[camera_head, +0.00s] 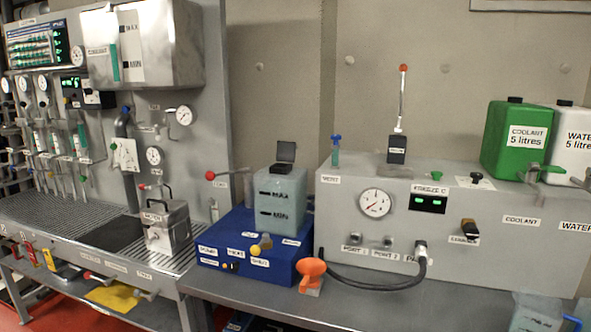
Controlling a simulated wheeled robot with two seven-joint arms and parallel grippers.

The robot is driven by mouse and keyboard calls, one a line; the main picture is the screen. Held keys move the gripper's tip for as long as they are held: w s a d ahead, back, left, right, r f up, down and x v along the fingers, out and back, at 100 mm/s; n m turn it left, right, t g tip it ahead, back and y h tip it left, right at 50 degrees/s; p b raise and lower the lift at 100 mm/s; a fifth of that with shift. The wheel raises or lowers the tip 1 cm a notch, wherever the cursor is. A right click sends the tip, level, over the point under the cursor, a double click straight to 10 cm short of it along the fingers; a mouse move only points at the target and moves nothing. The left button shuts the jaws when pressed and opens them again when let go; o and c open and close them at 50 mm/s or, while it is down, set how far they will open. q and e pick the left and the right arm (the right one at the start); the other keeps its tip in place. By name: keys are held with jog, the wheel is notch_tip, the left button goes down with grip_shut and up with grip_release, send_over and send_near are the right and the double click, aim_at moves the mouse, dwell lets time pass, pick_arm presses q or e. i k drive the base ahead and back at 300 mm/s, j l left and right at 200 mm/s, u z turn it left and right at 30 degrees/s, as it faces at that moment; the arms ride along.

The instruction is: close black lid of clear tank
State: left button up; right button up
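The clear tank (281,204) is a pale, translucent grey-green box with level marks on its front. It stands on a blue box near the middle of the head view. Its black lid (286,151) is a small square flap at the top, standing raised at the back of a dark opening. Neither of my grippers shows in this view, and nothing is touching the lid.
The blue box (237,249) carries labels and a yellow knob. A grey gauge console (470,275) stands close on the right, with an orange funnel (311,270) and black hose in front. A red-knobbed lever (211,175) lies left of the tank. A metal canister (168,232) stands farther left.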

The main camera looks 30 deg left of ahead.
aim_at(286, 150)
jog(key=j+z, duration=0.3)
jog(key=z, duration=0.2)
jog(key=k+j+z, duration=0.1)
jog(key=j+z, duration=0.2)
jog(key=z, duration=0.15)
jog(key=k+j+z, duration=0.2)
jog(key=j, duration=0.4)
jog(key=k+j+z, duration=0.2)
jog(key=k+j, duration=0.3)
jog(key=k+j+z, duration=0.2)
jog(key=k+j, duration=0.2)
jog(key=j, duration=0.2)
